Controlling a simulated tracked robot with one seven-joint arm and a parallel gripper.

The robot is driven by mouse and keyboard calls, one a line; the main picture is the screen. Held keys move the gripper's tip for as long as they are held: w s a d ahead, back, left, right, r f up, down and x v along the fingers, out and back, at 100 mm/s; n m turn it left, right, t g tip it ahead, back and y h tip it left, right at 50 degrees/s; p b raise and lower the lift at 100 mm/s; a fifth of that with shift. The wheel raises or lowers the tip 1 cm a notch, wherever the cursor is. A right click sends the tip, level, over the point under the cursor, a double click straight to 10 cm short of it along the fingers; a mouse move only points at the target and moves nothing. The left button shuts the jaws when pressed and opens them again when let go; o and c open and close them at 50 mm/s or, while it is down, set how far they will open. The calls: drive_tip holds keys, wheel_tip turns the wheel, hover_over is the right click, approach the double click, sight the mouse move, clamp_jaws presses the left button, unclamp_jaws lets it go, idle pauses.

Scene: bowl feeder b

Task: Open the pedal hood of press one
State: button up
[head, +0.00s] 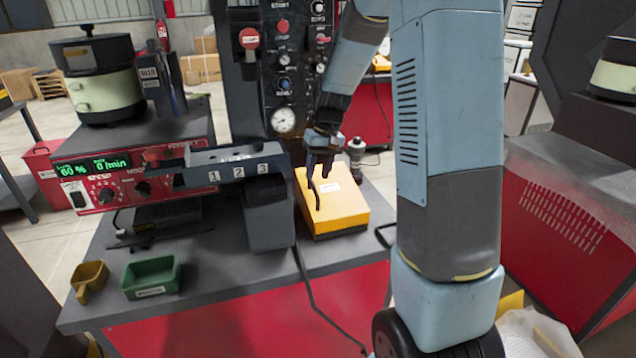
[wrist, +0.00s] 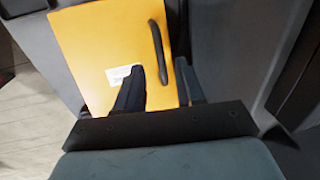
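The pedal hood (head: 345,208) is a yellow box-like cover with a white label, sitting closed on the grey bench beside the press column. A black curved handle (head: 314,194) stands on its left part. My gripper (head: 319,172) hangs over the hood, pointing down, close to the handle. In the wrist view the hood (wrist: 95,50) fills the upper middle, and the handle (wrist: 159,50) lies just beyond and between the two dark fingers of my gripper (wrist: 159,65). The fingers are apart with nothing held. Whether they touch the handle cannot be told.
Left of the hood stand the numbered chute (head: 235,165) and a red feeder unit (head: 110,180). A green bin (head: 151,278) and a tan scoop (head: 89,279) lie at the bench's front left. The press panel (head: 290,60) rises behind. A cable hangs over the front edge.

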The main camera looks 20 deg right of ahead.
sight(330, 194)
drive_tip(key=shift+a+f, duration=0.2)
drive_tip(key=shift+f, duration=0.85)
drive_tip(key=shift+a+f, duration=0.2)
drive_tip(key=shift+f, duration=0.8)
clamp_jaws()
